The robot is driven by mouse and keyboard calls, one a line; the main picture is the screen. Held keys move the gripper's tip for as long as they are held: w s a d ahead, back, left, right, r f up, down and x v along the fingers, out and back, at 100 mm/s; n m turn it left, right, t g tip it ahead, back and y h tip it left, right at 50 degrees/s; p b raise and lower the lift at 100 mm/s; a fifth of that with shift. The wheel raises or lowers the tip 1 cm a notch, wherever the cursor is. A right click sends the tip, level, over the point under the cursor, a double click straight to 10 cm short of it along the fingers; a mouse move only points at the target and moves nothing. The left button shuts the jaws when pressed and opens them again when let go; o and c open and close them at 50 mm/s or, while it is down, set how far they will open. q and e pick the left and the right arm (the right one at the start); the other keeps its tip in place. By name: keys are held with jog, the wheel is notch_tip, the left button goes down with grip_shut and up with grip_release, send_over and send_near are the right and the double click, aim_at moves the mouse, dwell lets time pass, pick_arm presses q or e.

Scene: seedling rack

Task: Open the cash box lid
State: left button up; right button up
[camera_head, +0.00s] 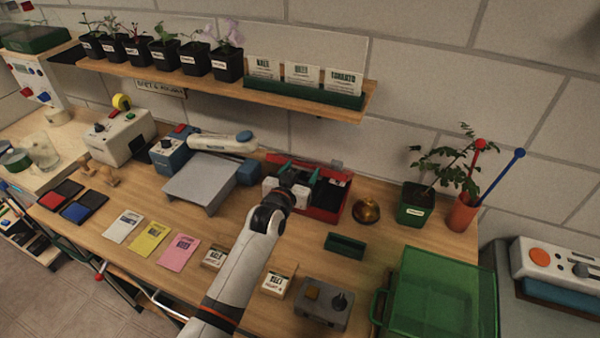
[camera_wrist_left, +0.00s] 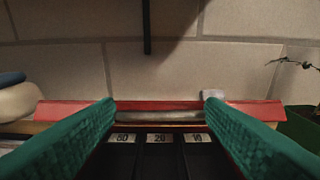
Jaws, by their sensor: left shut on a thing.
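The red cash box (camera_head: 327,214) stands on the wooden bench near the wall. Its lid (camera_head: 275,157) is raised, showing as a thin red strip along the back, and the dark inside of the box is visible. In the left wrist view the lid (camera_wrist_left: 75,108) runs across behind black compartments labelled 50, 20 and 10. My left gripper (camera_head: 300,173) is over the box, with green fingers at the lid. In the wrist view the fingertips (camera_wrist_left: 160,106) are wide apart with part of the lid between them; the exact contact is unclear. My right gripper is not in view.
A brass bell (camera_head: 366,210) and a potted plant (camera_head: 411,214) stand right of the box. A grey stand (camera_head: 205,180) is at its left. A small green tray (camera_head: 345,245) lies in front. A shelf (camera_head: 220,88) with seedlings hangs above.

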pick_arm(q)
jog(key=o, duration=1.2)
jog(key=shift+w+r, duration=0.1)
jog(key=shift+r, duration=0.3)
jog(key=shift+o, duration=0.9)
jog(key=shift+f, duration=0.15)
jog(key=shift+f, duration=0.1)
jog(key=shift+s+a, duration=0.15)
jog(key=shift+s, duration=0.4)
jog(key=b+v, duration=0.2)
jog(key=v, duration=0.9)
jog(key=shift+c, duration=0.2)
